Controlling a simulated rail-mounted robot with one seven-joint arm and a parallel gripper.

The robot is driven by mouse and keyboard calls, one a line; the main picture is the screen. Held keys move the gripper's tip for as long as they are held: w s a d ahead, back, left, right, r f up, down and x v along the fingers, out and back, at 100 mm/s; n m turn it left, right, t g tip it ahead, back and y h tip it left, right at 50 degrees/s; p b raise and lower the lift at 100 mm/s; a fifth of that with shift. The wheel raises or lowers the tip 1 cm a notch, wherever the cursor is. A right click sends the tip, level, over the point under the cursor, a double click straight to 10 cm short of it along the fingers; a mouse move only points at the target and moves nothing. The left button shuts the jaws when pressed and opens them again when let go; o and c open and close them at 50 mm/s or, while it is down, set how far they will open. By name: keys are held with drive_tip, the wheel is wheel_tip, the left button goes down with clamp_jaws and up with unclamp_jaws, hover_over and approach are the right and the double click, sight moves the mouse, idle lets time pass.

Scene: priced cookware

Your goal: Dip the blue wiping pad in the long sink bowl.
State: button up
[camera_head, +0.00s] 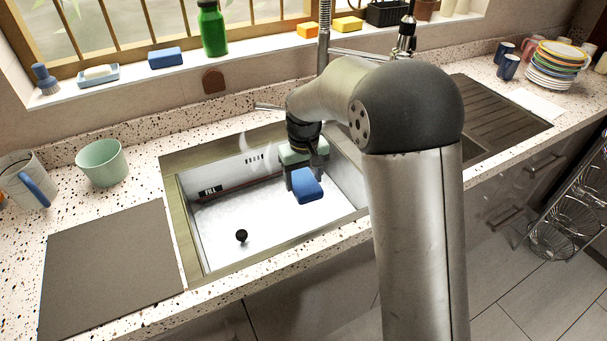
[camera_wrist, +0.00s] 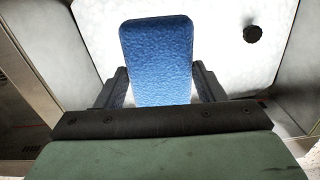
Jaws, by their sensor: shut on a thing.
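The blue wiping pad (camera_head: 309,191) is held by my gripper (camera_head: 304,178) over the right part of the long sink bowl (camera_head: 192,226). In the wrist view the blue pad (camera_wrist: 157,58) stands out beyond the jaws, with a finger on each side of it. My gripper (camera_wrist: 155,88) is shut on it. The pad looks to be inside the bowl's opening; I cannot tell whether it touches water or the bowl floor. A dark round plug or drain (camera_head: 241,236) lies on the bright bowl bottom.
A faucet (camera_head: 323,40) rises behind the bowl. A grey board (camera_head: 112,265), a green pot (camera_head: 102,163) and a mug (camera_head: 27,182) are on the left counter. The sill holds a blue sponge (camera_head: 165,58) and a green bottle (camera_head: 212,30). Stacked plates (camera_head: 552,66) stand far right.

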drive_tip(key=shift+f+b, duration=5)
drive_tip(key=shift+f, duration=3.2)
drive_tip(key=shift+r, duration=0.1)
drive_tip(key=p, duration=1.3)
approach(304, 181)
drive_tip(key=shift+f, duration=2.7)
drive_tip(key=d+m, duration=0.8)
drive_tip(key=d, duration=0.7)
drive_tip(key=shift+w+d+r, duration=0.3)
drive_tip(key=shift+d+r, duration=0.05)
